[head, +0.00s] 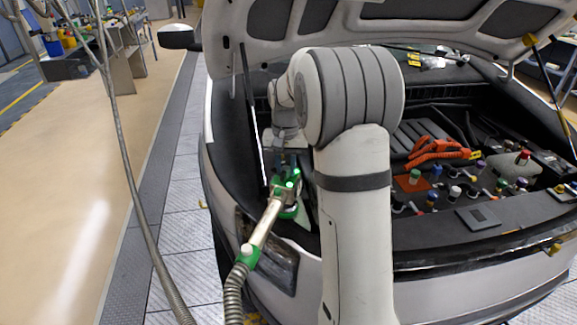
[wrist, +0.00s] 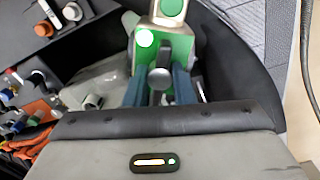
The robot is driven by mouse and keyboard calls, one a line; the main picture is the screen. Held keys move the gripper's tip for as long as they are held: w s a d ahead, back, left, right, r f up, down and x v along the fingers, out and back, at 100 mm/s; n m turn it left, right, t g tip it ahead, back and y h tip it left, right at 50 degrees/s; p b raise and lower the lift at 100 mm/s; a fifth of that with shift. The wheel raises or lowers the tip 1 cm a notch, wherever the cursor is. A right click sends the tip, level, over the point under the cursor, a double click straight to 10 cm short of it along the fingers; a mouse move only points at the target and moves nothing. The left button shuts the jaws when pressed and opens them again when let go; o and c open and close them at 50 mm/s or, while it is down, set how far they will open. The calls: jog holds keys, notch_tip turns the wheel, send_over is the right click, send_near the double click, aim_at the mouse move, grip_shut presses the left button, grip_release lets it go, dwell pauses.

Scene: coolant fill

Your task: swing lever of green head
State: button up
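The green head (head: 290,187) sits at the front left corner of the open engine bay, on the end of a pale handle (head: 263,222) with a hose. In the wrist view the green head (wrist: 166,48) is straight ahead, with a lit white spot on its left. The lever (wrist: 160,78) shows as a grey rounded knob on a dark stem. My gripper (wrist: 159,80) has its two blue-grey fingers apart, one each side of the lever; I see no clear contact. In the head view my gripper (head: 287,160) is just above the head, partly hidden by my arm.
The raised hood (head: 340,22) hangs over the bay. Several coloured caps and an orange cable (head: 436,150) lie to the right. A grey hose (head: 130,165) hangs at the left. The floor (head: 100,190) left of the car is clear.

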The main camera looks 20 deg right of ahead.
aim_at(285, 168)
jog(key=o, duration=0.5)
jog(key=shift+r+b, duration=0.3)
jog(key=shift+r, duration=3.6)
jog(key=shift+s+a+r, duration=0.1)
jog(key=shift+s, duration=0.15)
jog(key=s+a+f+n+t, duration=0.1)
jog(key=s+a, duration=0.1)
jog(key=s, duration=0.7)
jog(key=s+a+f+n+t, duration=0.1)
jog(key=s+a+n, duration=0.1)
jog(key=s, duration=0.7)
jog(key=s+a+f+n+t, duration=0.1)
jog(key=s+a, duration=0.3)
jog(key=s, duration=0.5)
jog(key=shift+s+f+n, duration=0.3)
jog(key=shift+f+n, duration=0.2)
